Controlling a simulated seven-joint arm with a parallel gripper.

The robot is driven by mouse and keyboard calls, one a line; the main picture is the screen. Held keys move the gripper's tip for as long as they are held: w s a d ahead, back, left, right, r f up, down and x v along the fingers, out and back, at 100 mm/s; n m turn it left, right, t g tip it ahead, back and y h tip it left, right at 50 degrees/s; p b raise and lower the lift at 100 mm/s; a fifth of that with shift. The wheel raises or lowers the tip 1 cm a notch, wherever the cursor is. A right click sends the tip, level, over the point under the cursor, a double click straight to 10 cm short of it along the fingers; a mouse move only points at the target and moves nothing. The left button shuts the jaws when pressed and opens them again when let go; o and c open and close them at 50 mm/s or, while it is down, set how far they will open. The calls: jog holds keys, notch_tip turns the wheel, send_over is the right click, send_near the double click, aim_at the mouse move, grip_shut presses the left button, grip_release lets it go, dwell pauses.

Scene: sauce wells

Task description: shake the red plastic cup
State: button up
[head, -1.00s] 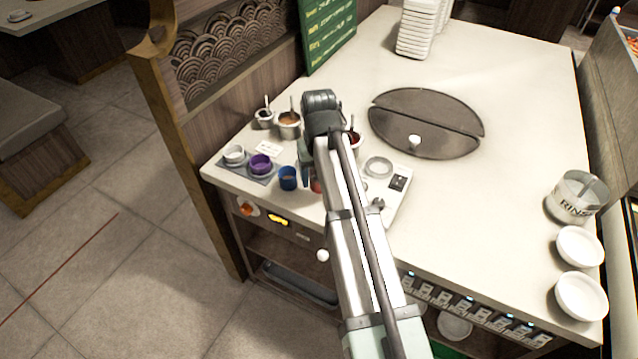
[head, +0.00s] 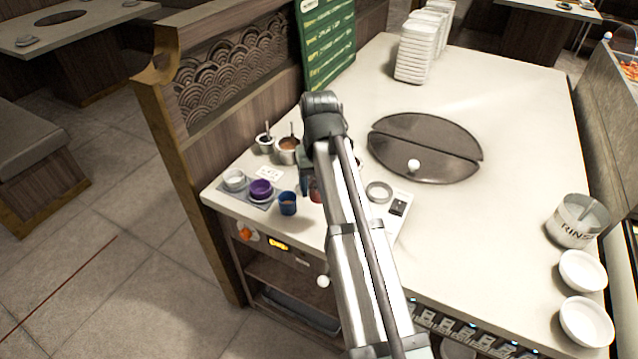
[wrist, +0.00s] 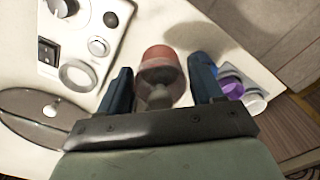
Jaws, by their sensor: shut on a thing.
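The red plastic cup (wrist: 162,62) is between the two blue fingers of my gripper (wrist: 160,88) in the wrist view. My gripper is shut on it. In the head view my arm hides most of the gripper, and only a sliver of the red cup (head: 315,190) shows beside a blue finger. It is right of the blue cup (head: 288,203) over the counter's front left part. I cannot tell the cup's exact height above the counter.
A white cup (head: 234,180) and a purple cup (head: 261,190) stand on a grey mat left of the blue cup. Metal sauce pots (head: 288,151) with spoons stand behind. A control panel (head: 400,203) is to the right. The dark round grill (head: 425,147) lies beyond.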

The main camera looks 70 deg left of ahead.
aim_at(309, 182)
jog(key=shift+c, duration=0.6)
notch_tip(309, 182, up, 7)
jog(key=shift+r, duration=0.1)
jog(key=shift+w+d, duration=0.2)
jog(key=shift+w, duration=0.9)
jog(key=shift+s, duration=0.1)
jog(key=shift+s+a, duration=0.2)
jog(key=shift+s, duration=0.9)
jog(key=shift+s+a, duration=0.2)
jog(key=shift+s, duration=0.85)
